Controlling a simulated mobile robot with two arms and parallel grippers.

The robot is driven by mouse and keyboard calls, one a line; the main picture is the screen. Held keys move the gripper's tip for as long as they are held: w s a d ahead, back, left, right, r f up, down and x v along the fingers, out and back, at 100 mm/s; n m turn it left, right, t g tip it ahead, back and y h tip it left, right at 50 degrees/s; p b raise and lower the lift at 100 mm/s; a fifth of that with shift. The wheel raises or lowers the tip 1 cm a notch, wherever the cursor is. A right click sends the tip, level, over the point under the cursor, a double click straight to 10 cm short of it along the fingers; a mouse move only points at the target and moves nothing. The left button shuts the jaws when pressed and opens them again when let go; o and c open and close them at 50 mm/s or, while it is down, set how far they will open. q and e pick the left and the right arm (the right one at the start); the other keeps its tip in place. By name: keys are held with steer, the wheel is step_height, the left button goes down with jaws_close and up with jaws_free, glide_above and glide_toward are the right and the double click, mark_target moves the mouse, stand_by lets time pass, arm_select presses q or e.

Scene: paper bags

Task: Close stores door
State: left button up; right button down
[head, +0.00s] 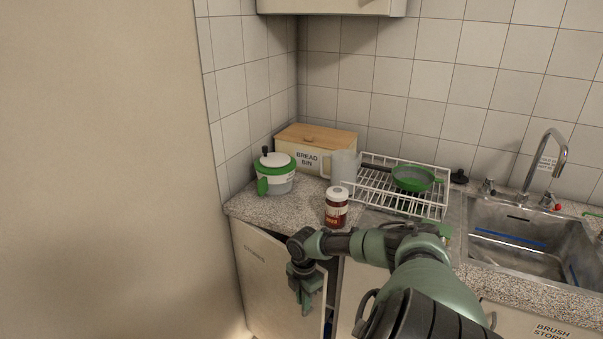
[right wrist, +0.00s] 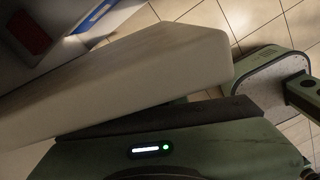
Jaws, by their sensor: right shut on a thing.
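The stores door (head: 268,282) is the cream cupboard door under the worktop at the left, with faint lettering near its top. It stands ajar, with a dark gap at its right edge. My right gripper (head: 306,296) points down at the upper right part of this door and is shut on it. In the right wrist view the door's thick cream edge (right wrist: 130,82) lies across the picture against my green gripper (right wrist: 170,150); the fingertips are hidden there. My left gripper is not in view.
A green and white pot (head: 276,178), a bread bin (head: 312,156), a dish rack (head: 395,192) and a sink (head: 520,245) are behind. A tall cream panel (head: 110,170) fills the left.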

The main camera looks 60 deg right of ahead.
steer(key=shift+s+f, duration=0.1)
steer(key=shift+s, duration=0.05)
steer(key=c, duration=1.5)
jaws_free()
steer(key=shift+o, duration=0.2)
steer(key=shift+r, duration=0.2)
steer(key=shift+r, duration=0.3)
step_height(320, 180, up, 7)
steer(key=shift+f, duration=0.1)
